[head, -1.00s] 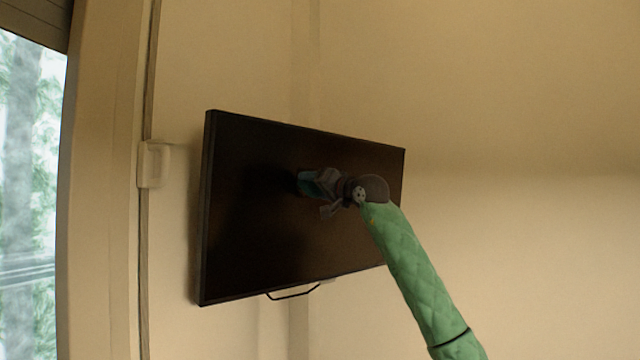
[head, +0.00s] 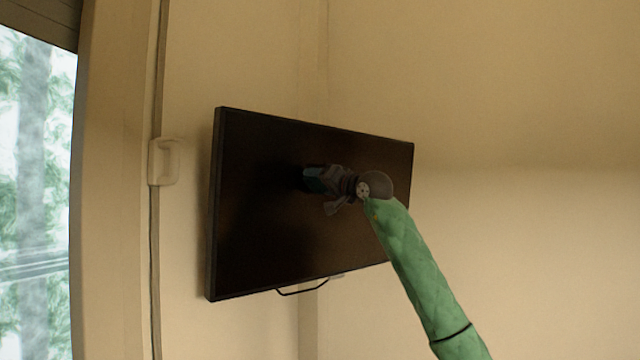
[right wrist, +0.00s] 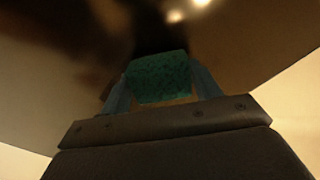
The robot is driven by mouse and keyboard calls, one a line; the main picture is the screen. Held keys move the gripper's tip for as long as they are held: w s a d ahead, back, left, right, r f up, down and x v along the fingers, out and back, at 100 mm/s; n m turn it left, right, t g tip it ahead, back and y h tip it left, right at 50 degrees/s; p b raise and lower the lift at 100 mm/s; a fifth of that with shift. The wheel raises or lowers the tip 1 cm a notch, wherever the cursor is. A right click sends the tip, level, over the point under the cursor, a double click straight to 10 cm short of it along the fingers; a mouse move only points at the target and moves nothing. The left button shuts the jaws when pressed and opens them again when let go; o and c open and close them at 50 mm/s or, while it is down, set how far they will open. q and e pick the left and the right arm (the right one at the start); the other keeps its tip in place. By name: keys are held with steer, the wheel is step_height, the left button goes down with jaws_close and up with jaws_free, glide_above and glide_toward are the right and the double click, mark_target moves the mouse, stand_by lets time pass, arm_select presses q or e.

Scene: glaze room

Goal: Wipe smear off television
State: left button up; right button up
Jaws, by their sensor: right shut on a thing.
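The television (head: 290,240) is a dark, wall-mounted screen, seen at an angle in the head view. My right gripper (head: 320,180) is in front of the middle of the screen. In the right wrist view my right gripper (right wrist: 160,88) is shut on a teal, sponge-like block (right wrist: 158,78). The block is at or very close to the dark screen (right wrist: 50,90); I cannot tell for sure if it touches. No smear can be made out on the dark surface. My left gripper is not in view.
A window (head: 35,200) is at the far left. A pale handle-like fitting (head: 163,162) is on the wall left of the television. A thin dark bar (head: 303,288) hangs below the screen. The wall at right is bare.

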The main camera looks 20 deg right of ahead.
steer(key=shift+x, duration=1.05)
steer(key=shift+d, duration=0.1)
steer(key=shift+w+d+p, duration=0.15)
steer(key=shift+w+d, duration=0.25)
steer(key=shift+d, duration=0.5)
steer(key=shift+w+d+p, duration=0.15)
steer(key=shift+w+d, duration=0.2)
steer(key=shift+d, duration=0.55)
steer(key=w+d+p, duration=0.1)
steer(key=w+d, duration=0.2)
steer(key=d, duration=0.4)
steer(key=shift+w, duration=0.3)
steer(key=shift+s, duration=0.1)
steer(key=shift+s+a+b, duration=0.3)
steer(key=shift+a+b, duration=0.05)
steer(key=shift+a, duration=0.25)
steer(key=shift+s+a+b, duration=0.25)
steer(key=shift+a+b, duration=0.05)
steer(key=shift+a, duration=0.35)
steer(key=shift+s+a+b, duration=0.3)
steer(key=shift+a+b, duration=0.05)
steer(key=shift+a, duration=0.25)
